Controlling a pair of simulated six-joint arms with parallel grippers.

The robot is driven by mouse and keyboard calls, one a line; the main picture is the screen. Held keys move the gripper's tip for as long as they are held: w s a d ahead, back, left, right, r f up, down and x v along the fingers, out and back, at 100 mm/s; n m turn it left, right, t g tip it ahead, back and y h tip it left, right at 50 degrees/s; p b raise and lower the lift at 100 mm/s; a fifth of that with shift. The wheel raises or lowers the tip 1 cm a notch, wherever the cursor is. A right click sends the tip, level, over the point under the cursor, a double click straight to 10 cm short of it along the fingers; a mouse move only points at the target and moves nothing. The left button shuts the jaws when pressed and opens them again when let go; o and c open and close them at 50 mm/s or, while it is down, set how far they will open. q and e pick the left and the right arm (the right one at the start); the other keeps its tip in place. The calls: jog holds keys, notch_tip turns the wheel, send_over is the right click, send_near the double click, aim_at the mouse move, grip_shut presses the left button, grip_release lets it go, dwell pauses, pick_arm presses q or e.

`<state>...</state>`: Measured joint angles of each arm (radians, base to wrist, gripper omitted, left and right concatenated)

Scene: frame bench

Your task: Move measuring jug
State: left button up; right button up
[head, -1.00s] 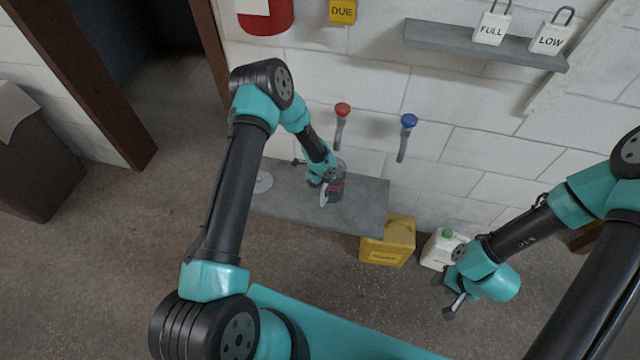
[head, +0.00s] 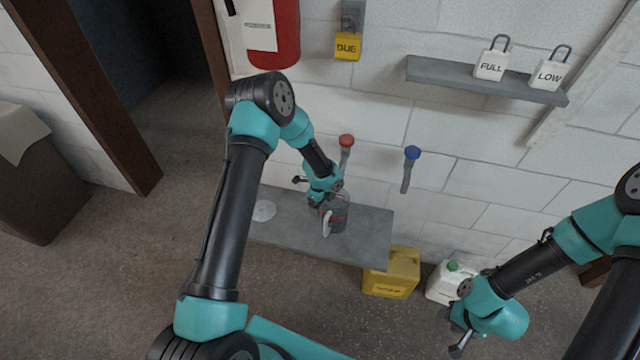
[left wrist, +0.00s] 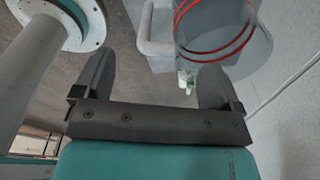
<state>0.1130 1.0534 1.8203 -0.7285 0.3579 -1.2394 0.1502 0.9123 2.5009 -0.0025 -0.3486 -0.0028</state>
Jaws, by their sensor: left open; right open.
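The measuring jug (head: 339,216) is a grey, see-through vessel with red bands and a pale handle (head: 326,222). It stands upright on the grey bench (head: 368,240) against the wall. My left gripper (head: 318,200) is open, just left of and above the jug. In the left wrist view my left gripper's two dark fingers (left wrist: 158,80) are spread apart with nothing between them. The jug (left wrist: 215,30) and its handle (left wrist: 151,30) lie beyond the fingers, toward the right. My right gripper (head: 452,336) is open and empty at the lower right, in front of a white jerrycan.
A pale round disc (head: 263,211) lies on the bench's left part. A red-topped (head: 346,141) and a blue-topped (head: 412,153) wall fitting are above. A yellow container (head: 395,272) and the white jerrycan (head: 446,279) stand on the floor at right.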

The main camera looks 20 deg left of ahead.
pick_arm(q)
notch_tip(320, 180, up, 11)
jog(key=a, duration=0.1)
jog(key=shift+w+a+f, duration=0.15)
jog(key=shift+w+f, duration=0.05)
dwell(0.4)
jog(key=s+d+f+n+h, duration=0.1)
jog(key=s+d+f+n, duration=0.1)
jog(key=s+n, duration=0.9)
jog(key=s+d+f+n+t+h, duration=0.1)
jog(key=s+f+n, duration=0.4)
jog(key=s+n, duration=0.6)
jog(key=s+d, duration=0.1)
jog(key=s, duration=0.3)
jog(key=shift+s+d+f+n, duration=0.2)
jog(key=shift+n, duration=0.2)
